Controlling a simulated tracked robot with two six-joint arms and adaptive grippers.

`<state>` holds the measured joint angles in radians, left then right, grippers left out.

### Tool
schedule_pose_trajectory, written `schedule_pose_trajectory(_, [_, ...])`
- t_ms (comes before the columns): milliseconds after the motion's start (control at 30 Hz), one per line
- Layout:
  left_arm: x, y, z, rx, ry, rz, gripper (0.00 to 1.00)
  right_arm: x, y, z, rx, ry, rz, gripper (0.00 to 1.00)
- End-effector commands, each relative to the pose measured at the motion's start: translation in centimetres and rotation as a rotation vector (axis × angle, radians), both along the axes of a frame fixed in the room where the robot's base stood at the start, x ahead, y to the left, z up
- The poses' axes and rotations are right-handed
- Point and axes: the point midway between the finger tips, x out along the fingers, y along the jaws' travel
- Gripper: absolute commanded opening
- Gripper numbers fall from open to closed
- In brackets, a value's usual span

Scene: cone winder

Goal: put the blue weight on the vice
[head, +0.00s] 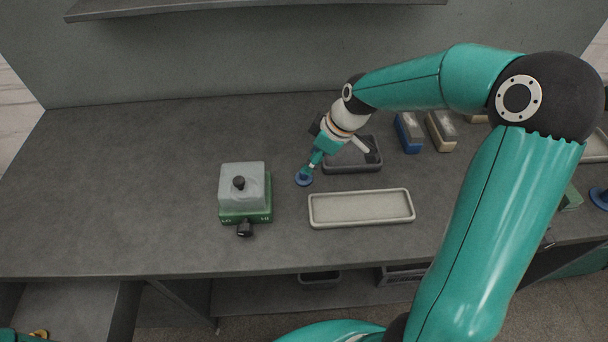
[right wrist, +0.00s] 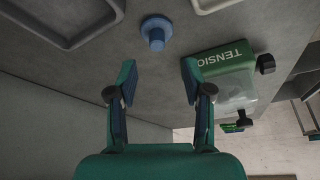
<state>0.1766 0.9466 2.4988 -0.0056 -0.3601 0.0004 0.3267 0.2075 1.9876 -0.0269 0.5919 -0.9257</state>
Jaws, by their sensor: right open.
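A small blue weight (head: 304,178) with a round flange stands on the grey bench, between the tension box and the trays. It also shows in the right wrist view (right wrist: 156,30), ahead of my fingers. My right gripper (head: 314,161) points down at it from above; in the right wrist view the fingers (right wrist: 160,78) are open and empty, with the weight beyond their tips. I cannot make out a vice for certain. The green box marked TENSION (head: 246,216) has a pale grey top with a black knob. My left gripper is not in view.
A dark tray (head: 338,166) lies behind a pale tray (head: 361,207), both right of the weight. Blue and tan blocks (head: 408,133) stand farther right. Another blue round piece (head: 600,198) is at the right edge. The bench's left part is clear; a shelf hangs behind.

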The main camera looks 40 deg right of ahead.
Motion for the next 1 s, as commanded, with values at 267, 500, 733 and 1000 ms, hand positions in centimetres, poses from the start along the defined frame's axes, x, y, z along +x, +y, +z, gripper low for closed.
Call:
schedule_pose_trajectory(267, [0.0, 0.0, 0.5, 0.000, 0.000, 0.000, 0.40, 0.6, 0.3, -1.8, 0.001, 0.003, 0.000, 0.50])
schedule_pose_trajectory(500, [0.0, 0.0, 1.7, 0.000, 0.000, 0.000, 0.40, 1.5, 0.6, -4.7, 0.002, 0.005, 0.000, 0.50])
schedule_pose_trajectory(733, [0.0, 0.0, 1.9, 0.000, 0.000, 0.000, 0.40, 2.1, 0.9, -6.3, 0.000, 0.000, -0.001, 0.50])
schedule_pose_trajectory(1000, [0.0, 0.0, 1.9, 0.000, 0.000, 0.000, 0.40, 2.1, 0.9, -6.3, -0.001, 0.000, 0.000, 0.34])
